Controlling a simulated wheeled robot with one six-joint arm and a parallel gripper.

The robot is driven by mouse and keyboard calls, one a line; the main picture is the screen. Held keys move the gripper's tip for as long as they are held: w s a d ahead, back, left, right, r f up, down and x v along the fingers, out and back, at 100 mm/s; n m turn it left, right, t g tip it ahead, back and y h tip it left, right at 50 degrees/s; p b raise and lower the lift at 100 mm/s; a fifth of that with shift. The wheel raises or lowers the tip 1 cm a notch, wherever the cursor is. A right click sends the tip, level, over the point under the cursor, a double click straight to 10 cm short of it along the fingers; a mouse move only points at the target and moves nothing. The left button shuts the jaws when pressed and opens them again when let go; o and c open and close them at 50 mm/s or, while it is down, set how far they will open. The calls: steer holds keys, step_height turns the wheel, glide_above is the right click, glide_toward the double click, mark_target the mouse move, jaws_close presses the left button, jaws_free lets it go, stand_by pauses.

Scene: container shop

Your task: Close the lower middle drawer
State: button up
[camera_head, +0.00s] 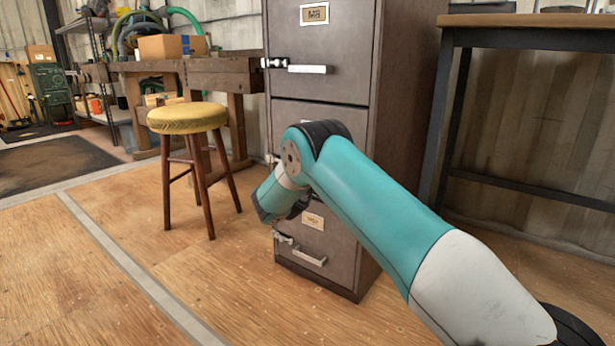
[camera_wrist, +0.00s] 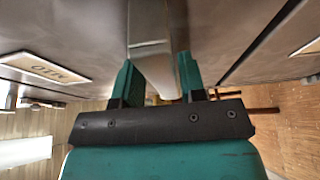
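The grey filing cabinet (camera_head: 320,85) stands in the middle of the head view with several stacked drawers. Its lower middle drawer is mostly hidden behind my teal arm, so I cannot tell how far out it stands. In the wrist view, a pale metal handle bar (camera_wrist: 152,50) runs between the two teal fingers of my gripper (camera_wrist: 157,78). The fingers lie close along both sides of the bar. I cannot tell whether they press on it. My gripper's fingertips are hidden in the head view.
The bottom drawer (camera_head: 312,228) has its own handle (camera_head: 310,256) and looks shut. A yellow-topped stool (camera_head: 187,118) stands left of the cabinet, before a wooden workbench (camera_head: 215,75). A dark-framed table (camera_head: 530,37) is at the right. The floor at the front left is clear.

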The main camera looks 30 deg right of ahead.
steer(key=shift+s+d+f, duration=0.15)
steer(key=shift+d+f, duration=0.1)
steer(key=shift+f, duration=0.1)
steer(key=b+v, duration=0.4)
steer(key=v, duration=1.3)
steer(key=shift+a+r, duration=0.2)
steer(key=shift+a, duration=0.2)
steer(key=shift+r, duration=0.15)
